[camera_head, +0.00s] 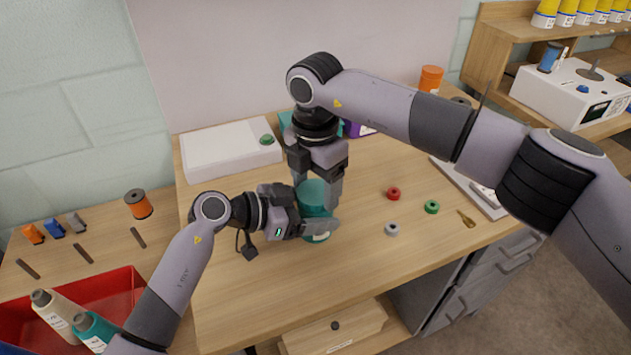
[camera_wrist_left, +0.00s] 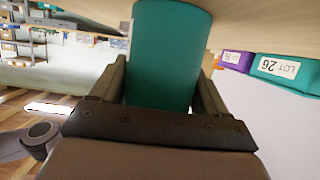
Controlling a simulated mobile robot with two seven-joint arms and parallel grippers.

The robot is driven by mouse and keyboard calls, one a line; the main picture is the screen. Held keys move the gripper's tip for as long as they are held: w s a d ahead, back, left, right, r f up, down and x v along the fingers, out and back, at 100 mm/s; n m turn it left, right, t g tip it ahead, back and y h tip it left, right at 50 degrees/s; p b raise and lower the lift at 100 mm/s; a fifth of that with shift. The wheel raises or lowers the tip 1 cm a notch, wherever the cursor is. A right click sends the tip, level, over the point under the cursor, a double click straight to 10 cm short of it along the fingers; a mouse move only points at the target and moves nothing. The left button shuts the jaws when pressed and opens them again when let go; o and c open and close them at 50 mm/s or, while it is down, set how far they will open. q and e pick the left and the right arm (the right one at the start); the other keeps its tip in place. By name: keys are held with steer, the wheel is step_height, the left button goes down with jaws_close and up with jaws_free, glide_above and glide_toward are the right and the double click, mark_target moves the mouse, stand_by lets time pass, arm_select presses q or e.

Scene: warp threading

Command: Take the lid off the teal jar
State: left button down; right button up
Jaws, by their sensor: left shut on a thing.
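The teal jar (camera_head: 314,212) stands upright on the wooden table, with a pale label low on its side. My left gripper (camera_head: 318,229) comes in level from the left and is shut on the jar's body. The left wrist view shows the plain teal jar wall (camera_wrist_left: 168,55) between its two fingers. My right gripper (camera_head: 318,190) points down from above, with its fingers on either side of the jar's teal top. Whether they press on it cannot be told. The lid's edge is not clearly distinguishable from the body.
Red (camera_head: 393,194), green (camera_head: 432,207) and grey (camera_head: 391,229) rings lie to the right, near a small brass piece (camera_head: 466,218). A white box (camera_head: 230,150) stands behind left. The table's front is clear.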

steer(key=shift+n, duration=1.7)
steer(key=o, duration=1.2)
steer(key=shift+c, duration=0.2)
steer(key=shift+r, duration=2.35)
steer(key=shift+c, duration=0.4)
step_height(320, 180, up, 2)
steer(key=shift+r+m, duration=0.1)
steer(key=shift+m, duration=1)
steer(key=shift+r+m, duration=0.35)
steer(key=shift+m, duration=0.25)
step_height(320, 180, down, 8)
steer(key=shift+r, duration=0.2)
